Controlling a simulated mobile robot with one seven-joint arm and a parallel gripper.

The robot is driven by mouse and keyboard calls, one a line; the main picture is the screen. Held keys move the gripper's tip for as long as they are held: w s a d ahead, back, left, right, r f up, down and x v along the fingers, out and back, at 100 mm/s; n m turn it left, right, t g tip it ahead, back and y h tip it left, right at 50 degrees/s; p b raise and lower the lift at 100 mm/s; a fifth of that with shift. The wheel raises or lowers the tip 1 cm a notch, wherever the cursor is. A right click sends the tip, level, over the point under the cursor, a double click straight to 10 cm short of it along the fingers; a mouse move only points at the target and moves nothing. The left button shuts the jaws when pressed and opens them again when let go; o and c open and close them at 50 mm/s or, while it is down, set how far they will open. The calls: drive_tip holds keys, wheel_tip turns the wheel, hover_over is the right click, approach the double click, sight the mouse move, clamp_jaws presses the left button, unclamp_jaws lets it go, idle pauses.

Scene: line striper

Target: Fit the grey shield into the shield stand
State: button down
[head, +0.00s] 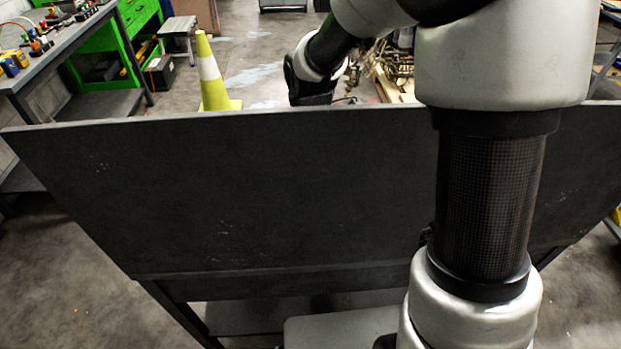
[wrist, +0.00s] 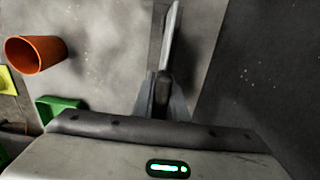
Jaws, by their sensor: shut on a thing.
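My gripper (wrist: 163,92) is shut on a thin light grey piece, which I take to be the grey shield (wrist: 172,38). It shows nearly edge-on in the wrist view and points away from the fingers. I cannot make out the shield stand for certain in either view. In the head view my gripper's wrist end (head: 312,88) is past the top edge of the large dark panel (head: 270,190). The fingers and the shield are hidden there.
The wrist view shows an orange cup-like thing (wrist: 36,54), a green piece (wrist: 60,107) and a yellow piece (wrist: 7,80) at left. In the head view a yellow cone (head: 211,80) stands beyond the panel, with a cluttered bench (head: 70,52) at far left.

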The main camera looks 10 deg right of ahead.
drive_tip(key=shift+f, duration=0.4)
idle(0.5)
drive_tip(key=c, duration=1.4)
unclamp_jaws()
drive_tip(key=shift+o, duration=0.2)
drive_tip(key=shift+r+p, duration=2.75)
drive_tip(key=shift+r, duration=0.8)
